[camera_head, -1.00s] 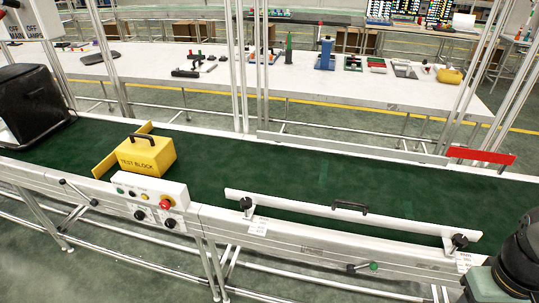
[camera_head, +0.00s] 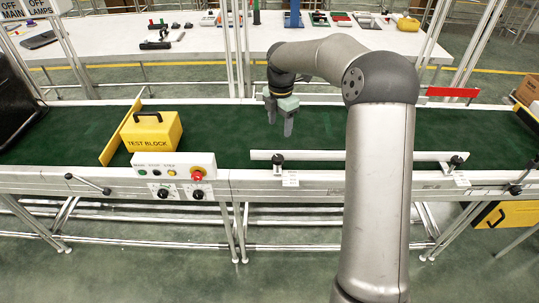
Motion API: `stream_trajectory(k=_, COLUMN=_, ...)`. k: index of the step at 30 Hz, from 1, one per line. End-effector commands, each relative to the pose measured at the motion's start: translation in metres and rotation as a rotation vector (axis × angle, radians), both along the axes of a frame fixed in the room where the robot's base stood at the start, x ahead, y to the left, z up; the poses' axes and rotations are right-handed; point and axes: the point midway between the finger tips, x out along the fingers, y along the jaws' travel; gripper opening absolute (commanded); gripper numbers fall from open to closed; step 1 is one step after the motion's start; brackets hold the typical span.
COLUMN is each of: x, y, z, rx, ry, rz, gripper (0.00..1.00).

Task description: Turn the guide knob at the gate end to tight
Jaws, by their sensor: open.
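The white guide rail (camera_head: 330,156) runs along the near side of the green belt. It has a black knob at its left end (camera_head: 278,159) and another black knob at its right end (camera_head: 456,161). Small label plates sit below both knobs; their text is too small to read, so I cannot tell how tight either is set. A yellow bar (camera_head: 121,133) crosses the belt on the left, and a red bar (camera_head: 452,92) is at the far right. My gripper (camera_head: 280,128) is open and empty, pointing down over the belt, above and behind the left knob in the picture, apart from it.
A yellow test block (camera_head: 152,133) sits on the belt against the yellow bar. A control box (camera_head: 174,178) with buttons stands on the near edge, left of the rail. My arm hides part of the rail's middle. The belt (camera_head: 228,135) between block and gripper is clear.

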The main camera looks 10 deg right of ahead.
Motion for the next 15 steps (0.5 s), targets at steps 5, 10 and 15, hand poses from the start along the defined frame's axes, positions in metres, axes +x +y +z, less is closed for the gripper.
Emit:
stream_trajectory(k=5, x=-0.001, y=0.001, z=-0.04, rx=0.001, ry=0.006, rz=0.001, gripper=0.58)
stream_trajectory(k=10, x=-0.001, y=0.001, z=-0.077, rx=0.0, ry=0.004, rz=0.0, gripper=0.58)
stream_trajectory(k=15, x=-0.001, y=0.001, z=-0.11, rx=0.0, ry=0.004, rz=0.001, gripper=0.58)
